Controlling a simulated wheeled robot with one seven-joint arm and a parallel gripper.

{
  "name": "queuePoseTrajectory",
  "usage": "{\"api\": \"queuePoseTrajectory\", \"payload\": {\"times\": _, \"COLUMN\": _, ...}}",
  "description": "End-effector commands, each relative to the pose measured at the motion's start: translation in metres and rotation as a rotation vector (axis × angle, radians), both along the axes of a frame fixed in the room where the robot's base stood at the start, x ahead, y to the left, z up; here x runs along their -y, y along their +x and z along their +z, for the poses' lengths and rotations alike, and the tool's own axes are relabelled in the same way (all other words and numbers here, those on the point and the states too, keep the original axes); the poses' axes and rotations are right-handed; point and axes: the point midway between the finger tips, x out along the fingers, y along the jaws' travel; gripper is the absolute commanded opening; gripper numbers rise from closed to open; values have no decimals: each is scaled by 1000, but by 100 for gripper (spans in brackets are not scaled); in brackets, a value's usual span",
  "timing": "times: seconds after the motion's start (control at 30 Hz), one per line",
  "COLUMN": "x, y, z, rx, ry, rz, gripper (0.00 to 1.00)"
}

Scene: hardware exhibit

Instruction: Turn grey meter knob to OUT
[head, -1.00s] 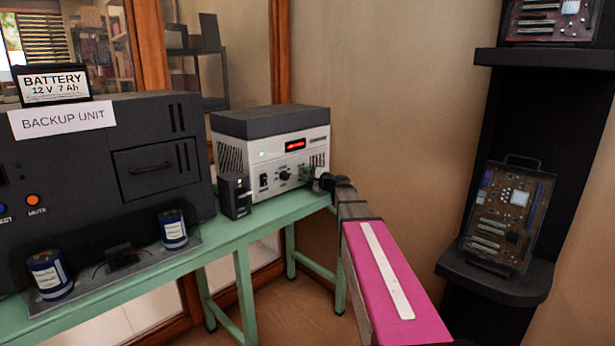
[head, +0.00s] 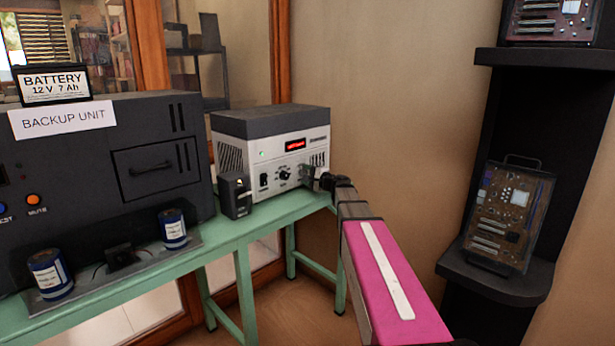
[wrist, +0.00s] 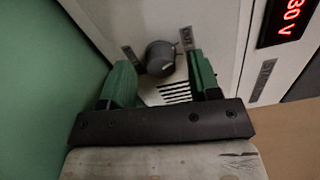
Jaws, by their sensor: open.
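The grey round knob (wrist: 160,58) is on the pale front panel of the meter (head: 230,159), with a small grey label on each side of it. The label on the right (wrist: 187,38) seems to read OUT. The one on the left (wrist: 131,56) is too blurred to read. My gripper (wrist: 162,75) is open, with a green finger on each side of the knob, and no grip on it shows. In the head view my gripper (head: 317,178) is at the right part of the meter's front and largely hides the grey knob.
The meter has a lit red display (head: 295,145) and a dark dial knob (head: 284,173). A black box (head: 236,195) stands on the green table (head: 276,214) in front of it. The dark backup unit (head: 90,165) is at left, and a black shelf (head: 500,280) at right.

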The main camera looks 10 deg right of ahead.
Motion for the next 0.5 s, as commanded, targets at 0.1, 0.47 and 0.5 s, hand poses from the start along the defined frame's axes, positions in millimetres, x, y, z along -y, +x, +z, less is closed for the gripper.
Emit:
{"api": "queuePoseTrajectory", "payload": {"times": 0.1, "x": 6, "y": -10, "z": 0, "rx": 0, "ry": 0, "rz": -1, "gripper": 56}}
{"api": "queuePoseTrajectory", "payload": {"times": 0.47, "x": 44, "y": -64, "z": 0, "rx": 0, "ry": 0, "rz": -2, "gripper": 56}}
{"api": "queuePoseTrajectory", "payload": {"times": 0.5, "x": 48, "y": -69, "z": 0, "rx": 0, "ry": 0, "rz": -1, "gripper": 56}}
